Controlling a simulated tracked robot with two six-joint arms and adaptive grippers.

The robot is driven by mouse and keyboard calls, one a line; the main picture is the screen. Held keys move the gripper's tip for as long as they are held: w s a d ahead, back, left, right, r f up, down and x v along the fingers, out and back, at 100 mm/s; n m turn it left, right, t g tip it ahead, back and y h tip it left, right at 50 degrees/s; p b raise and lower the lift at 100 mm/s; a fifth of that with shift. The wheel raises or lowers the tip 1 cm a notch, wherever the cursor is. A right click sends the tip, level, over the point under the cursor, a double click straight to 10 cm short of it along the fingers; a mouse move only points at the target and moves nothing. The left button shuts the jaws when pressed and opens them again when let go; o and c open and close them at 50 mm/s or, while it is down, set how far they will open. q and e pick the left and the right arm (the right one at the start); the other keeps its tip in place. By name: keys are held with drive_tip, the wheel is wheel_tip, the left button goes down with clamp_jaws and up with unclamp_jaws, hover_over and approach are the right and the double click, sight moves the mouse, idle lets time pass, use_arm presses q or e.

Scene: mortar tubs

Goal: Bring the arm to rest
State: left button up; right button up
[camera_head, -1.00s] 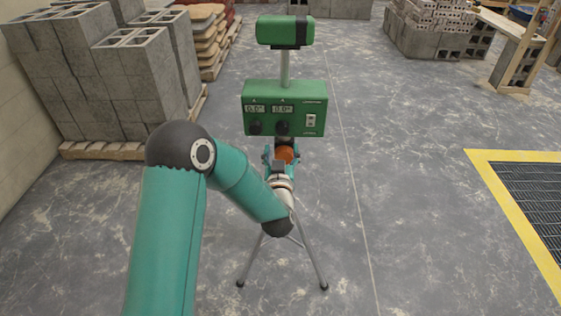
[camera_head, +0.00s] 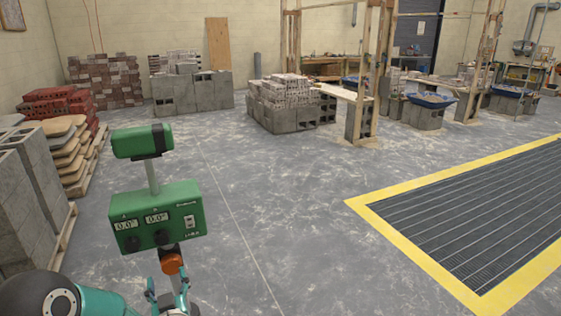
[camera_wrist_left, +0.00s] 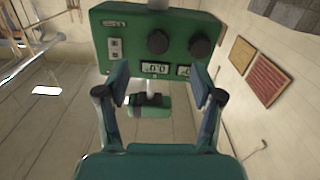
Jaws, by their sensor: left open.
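My left arm (camera_head: 95,300) comes in at the bottom left of the head view. My left gripper (camera_head: 168,288) is partly cut off by the lower edge. It is open, just below the green instrument box (camera_head: 158,218), near an orange part (camera_head: 172,263). In the left wrist view the gripper (camera_wrist_left: 160,84) has its two fingers apart with nothing held between them. The box, with knobs and displays, appears upside down behind the fingers there. I cannot tell whether they touch the stand. My right gripper is not in view.
A green cylindrical head (camera_head: 142,141) sits on a post above the box. Grey blocks (camera_head: 22,200) stand on a pallet at left. A yellow-edged floor grate (camera_head: 375,226) lies at right. The floor between is clear. Block stacks and blue tubs (camera_head: 430,99) stand farther back.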

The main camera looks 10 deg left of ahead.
use_arm(q)
drive_tip(key=s+d+f+m+g+h, duration=0.1)
drive_tip(key=s+d+f+g+h, duration=0.2)
drive_tip(key=f, duration=0.4)
drive_tip(key=s+d+f+m+g+h, duration=0.1)
drive_tip(key=s+d+f+m+h, duration=0.15)
drive_tip(key=d+f, duration=0.4)
drive_tip(key=s+d+f+g+h, duration=0.2)
drive_tip(key=f+h, duration=0.1)
drive_tip(key=f, duration=0.5)
drive_tip(key=s+d+f+m+g+h, duration=0.1)
drive_tip(key=s+d+f+g+h, duration=0.1)
drive_tip(key=s, duration=0.7)
drive_tip(key=s+d+f+g+h, duration=0.3)
drive_tip(key=s+d+f+g, duration=0.2)
drive_tip(key=s+d, duration=0.3)
drive_tip(key=shift+s+f+m+g, duration=0.15)
drive_tip(key=shift+s+m+g, duration=0.2)
drive_tip(key=shift+s+g, duration=0.3)
drive_tip(key=shift+w, duration=0.1)
